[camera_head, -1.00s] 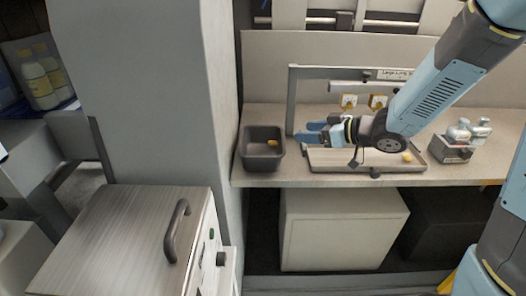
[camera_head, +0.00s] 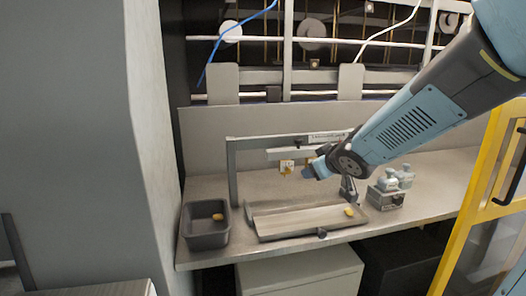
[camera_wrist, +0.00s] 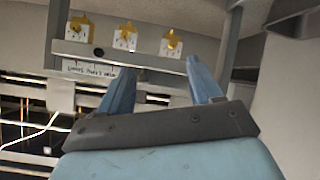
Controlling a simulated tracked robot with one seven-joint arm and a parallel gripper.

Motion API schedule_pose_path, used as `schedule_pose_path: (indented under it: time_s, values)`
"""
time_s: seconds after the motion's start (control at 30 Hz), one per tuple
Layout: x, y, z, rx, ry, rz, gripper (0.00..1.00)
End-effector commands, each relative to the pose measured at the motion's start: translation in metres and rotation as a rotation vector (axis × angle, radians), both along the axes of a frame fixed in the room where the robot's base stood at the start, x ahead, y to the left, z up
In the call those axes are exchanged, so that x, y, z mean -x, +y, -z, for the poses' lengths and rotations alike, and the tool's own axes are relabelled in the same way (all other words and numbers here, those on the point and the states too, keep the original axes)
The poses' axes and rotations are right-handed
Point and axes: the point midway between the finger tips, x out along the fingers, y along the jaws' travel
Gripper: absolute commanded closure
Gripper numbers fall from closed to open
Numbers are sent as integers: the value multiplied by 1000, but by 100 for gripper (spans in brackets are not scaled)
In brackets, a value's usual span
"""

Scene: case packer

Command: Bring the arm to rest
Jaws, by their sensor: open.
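My gripper (camera_head: 318,168) is in the head view above the work surface, in front of the metal frame and partly hidden by my own wrist. In the wrist view my gripper (camera_wrist: 158,80) has its two blue fingers spread apart with nothing between them. My arm reaches in from the upper right and slopes down to the left. The fingers are clear of the tray below.
A shallow tray (camera_head: 290,222) with a yellow piece (camera_head: 349,211) lies below. A dark bin (camera_head: 205,238) holding an orange piece (camera_head: 218,217) stands left. A bottle holder (camera_head: 385,199) stands right. The metal frame (camera_head: 233,185) carries several tags. A yellow-framed door (camera_head: 466,215) is at right.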

Motion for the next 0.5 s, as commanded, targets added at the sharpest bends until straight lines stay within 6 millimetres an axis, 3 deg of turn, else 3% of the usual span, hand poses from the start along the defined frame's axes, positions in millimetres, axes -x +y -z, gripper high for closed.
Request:
schedule_pose_path:
  time_s: [0.2, 0.33, 0.5]
  values:
    - [49, -59, -28, 19, 89, 258, 36]
    - [89, -83, -36, -4, 174, 379, 36]
    - [148, -98, -41, -68, 311, 485, 36]
